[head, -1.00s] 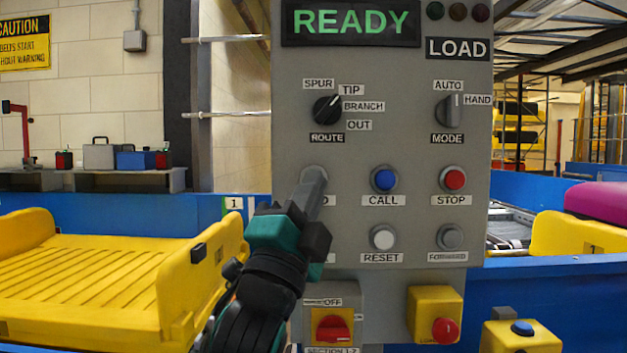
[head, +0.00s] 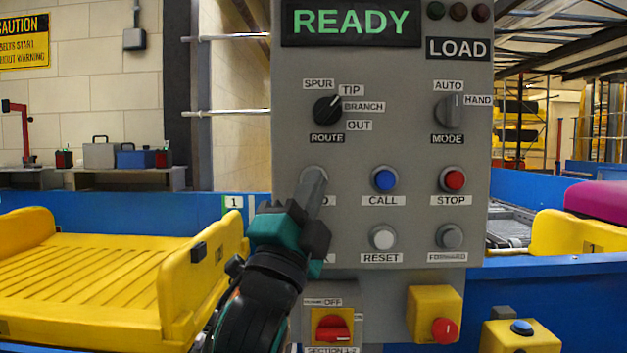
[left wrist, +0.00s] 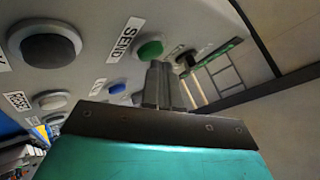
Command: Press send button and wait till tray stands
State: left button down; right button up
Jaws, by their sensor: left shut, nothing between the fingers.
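The grey control panel (head: 350,225) stands in front of me, with its display (head: 350,22) reading READY in green. The green send button (left wrist: 150,50) shows beside its SEND label in the left wrist view; in the head view my fingers cover it. My left gripper (head: 313,180) is shut and empty, its tips at the send button. I cannot tell whether they touch it. A yellow tray (head: 90,275) lies empty on the left, and part of another yellow tray (head: 560,236) with a magenta load shows on the right. My right gripper is not in view.
Close to my fingers are the blue CALL button (head: 384,179), white RESET button (head: 382,237) and red STOP button (head: 453,179). The ROUTE knob (head: 327,110) is above. A red rotary switch (head: 333,328) and yellow button boxes (head: 432,300) sit lower.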

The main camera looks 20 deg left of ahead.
pick_arm(q)
jog(key=shift+w+a, duration=0.1)
jog(key=shift+w, duration=0.25)
dwell(0.5)
jog(key=shift+s+d, duration=0.25)
jog(key=shift+s, duration=0.65)
